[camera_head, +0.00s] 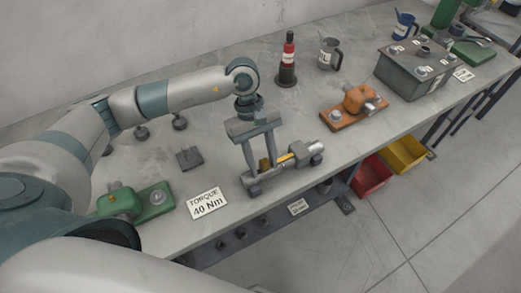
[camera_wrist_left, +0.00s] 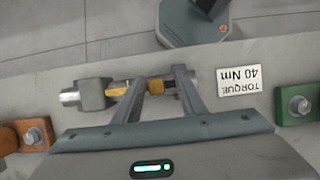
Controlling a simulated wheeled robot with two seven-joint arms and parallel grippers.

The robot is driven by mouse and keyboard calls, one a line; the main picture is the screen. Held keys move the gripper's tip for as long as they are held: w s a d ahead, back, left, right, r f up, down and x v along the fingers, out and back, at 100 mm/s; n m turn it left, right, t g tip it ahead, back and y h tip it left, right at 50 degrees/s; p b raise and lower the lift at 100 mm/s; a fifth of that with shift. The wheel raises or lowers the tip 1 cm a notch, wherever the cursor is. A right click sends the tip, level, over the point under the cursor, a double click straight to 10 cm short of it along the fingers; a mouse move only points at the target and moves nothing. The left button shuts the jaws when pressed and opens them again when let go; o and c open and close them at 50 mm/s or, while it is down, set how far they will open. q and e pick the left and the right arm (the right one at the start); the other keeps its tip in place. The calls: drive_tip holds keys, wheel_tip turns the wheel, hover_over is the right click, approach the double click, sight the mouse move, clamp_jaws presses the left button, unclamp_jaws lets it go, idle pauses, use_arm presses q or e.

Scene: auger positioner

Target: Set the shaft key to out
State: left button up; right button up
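The grey shaft device (camera_head: 290,172) lies along the front edge of the bench in the head view, with blocks at its ends. Its yellow-orange part, perhaps the shaft key (camera_head: 285,158), shows near the middle; it also shows in the left wrist view (camera_wrist_left: 118,91). My left gripper (camera_head: 262,162) is over the device, pointing down, with its fingers apart. In the left wrist view (camera_wrist_left: 159,76) the fingertips stand either side of a short stretch of the bar; contact cannot be told. The fingers hide part of the device. My right gripper is not in view.
A white torque sign (camera_head: 208,203) and green fixture (camera_head: 150,203) lie to the left. An orange fixture (camera_head: 358,104), red-black bottle (camera_head: 287,62), grey mug (camera_head: 329,54) and dark grey box (camera_head: 412,72) stand right and behind. Red (camera_head: 371,176) and yellow (camera_head: 405,153) bins are below the bench.

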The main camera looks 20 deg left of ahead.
use_arm(q)
drive_tip(key=shift+w+r, duration=0.1)
drive_tip(key=shift+w+a+r, duration=0.1)
drive_tip(key=shift+r, duration=0.05)
drive_tip(key=b+v, duration=0.6)
drive_tip(key=v, duration=1)
drive_tip(key=shift+a+r, duration=0.3)
drive_tip(key=shift+r, duration=0.1)
